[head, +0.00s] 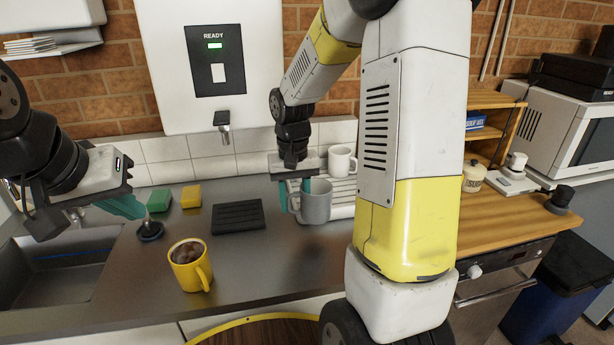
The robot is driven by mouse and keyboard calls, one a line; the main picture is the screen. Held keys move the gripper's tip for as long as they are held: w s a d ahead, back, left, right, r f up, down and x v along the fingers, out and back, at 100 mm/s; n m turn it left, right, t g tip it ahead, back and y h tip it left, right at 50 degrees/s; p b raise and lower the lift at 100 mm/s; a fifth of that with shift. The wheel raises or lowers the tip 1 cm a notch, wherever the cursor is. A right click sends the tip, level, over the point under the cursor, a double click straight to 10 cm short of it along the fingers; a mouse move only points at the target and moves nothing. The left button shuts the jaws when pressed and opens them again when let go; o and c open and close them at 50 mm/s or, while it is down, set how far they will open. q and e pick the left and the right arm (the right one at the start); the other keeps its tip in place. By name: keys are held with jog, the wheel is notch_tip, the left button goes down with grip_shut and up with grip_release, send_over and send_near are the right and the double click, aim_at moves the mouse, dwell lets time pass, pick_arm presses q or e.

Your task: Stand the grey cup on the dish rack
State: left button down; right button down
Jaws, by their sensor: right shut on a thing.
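The grey cup (317,207) is upright at the left end of the white dish rack (343,203). My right gripper (296,192) points down and is shut on the cup's left side, one teal finger outside and one inside. I cannot tell whether the cup's base touches the rack or hangs just above it. The rack is partly hidden behind the cup and my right arm. My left gripper (78,210) is at the left over the sink edge, its teal fingers apart and nothing seen between them.
A white mug (342,160) stands at the rack's back. A yellow mug (190,265) with dark contents is near the counter front. A black slatted mat (239,217), yellow sponge (191,196) and dark brush (150,230) lie left of the rack. The sink (62,268) is far left.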

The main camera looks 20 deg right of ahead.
jog(key=w+d, duration=0.3)
jog(key=w+d+f, duration=0.1)
jog(key=w+d, duration=0.6)
jog(key=w, duration=0.1)
jog(key=shift+w+d+f, duration=0.1)
jog(key=shift+d+f, duration=0.15)
jog(key=shift+a+f, duration=0.1)
jog(key=shift+f, duration=1.6)
jog(key=shift+f, duration=0.15)
jog(key=c, duration=0.9)
grip_release()
jog(key=shift+o, duration=0.2)
